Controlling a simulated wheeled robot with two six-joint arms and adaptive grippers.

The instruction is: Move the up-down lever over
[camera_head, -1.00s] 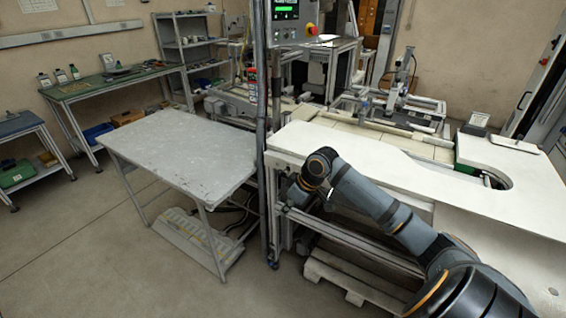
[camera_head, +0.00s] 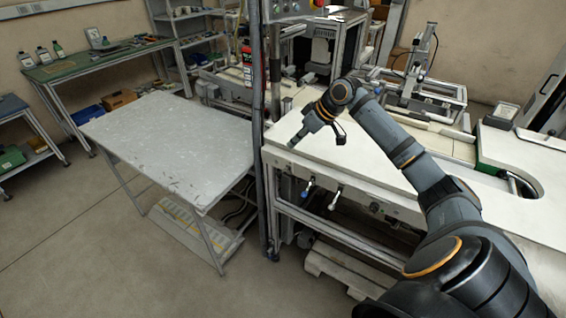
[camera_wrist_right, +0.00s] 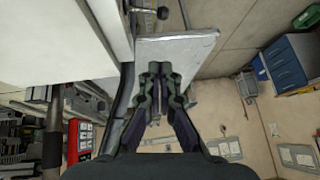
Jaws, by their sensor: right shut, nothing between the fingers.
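Small levers stick out from the front rail of the white workbench (camera_head: 400,165): one with a blue tip (camera_head: 307,189) and one with a pale tip (camera_head: 335,200). A dark knob (camera_head: 374,207) sits farther right. I cannot tell which is the up-down lever. My right gripper (camera_head: 294,143) is above the bench's front left edge, higher than the levers and apart from them. It is shut and empty, as the right wrist view also shows (camera_wrist_right: 160,72). A dark ball knob (camera_wrist_right: 163,12) shows at the top of that view. My left gripper is out of view.
A dark upright post (camera_head: 263,130) stands just left of the bench. A grey table (camera_head: 170,145) is left of it, with a bare top. A pallet (camera_head: 350,268) lies below the bench. Open floor lies in front.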

